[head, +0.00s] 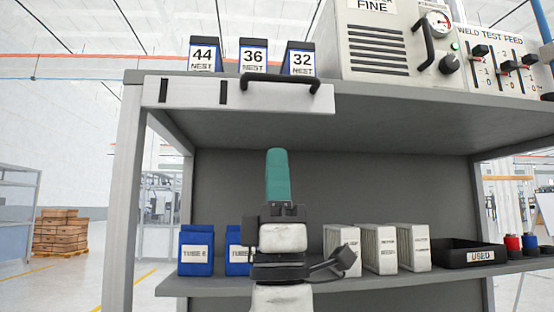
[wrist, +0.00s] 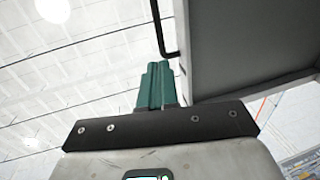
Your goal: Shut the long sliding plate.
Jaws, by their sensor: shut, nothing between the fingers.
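The long sliding plate (head: 195,93) is a pale panel with dark vertical marks along the front edge of the workbench top. Its black bar handle (head: 280,78) is at the plate's right part; a black bar, likely this handle, shows in the wrist view (wrist: 157,28). My gripper (head: 277,155) has green fingers pointing up, shut and empty. In the head view it is below the handle, apart from it. In the wrist view my gripper (wrist: 156,68) has its tips close to the bar's lower end; contact cannot be told.
Above the plate stand three number blocks (head: 204,54) and a grey machine (head: 385,45) with a gauge and handle. The lower shelf (head: 350,284) holds blue boxes (head: 196,250), pale filter blocks (head: 380,248) and a black tray (head: 455,254). The space under the bench top is open.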

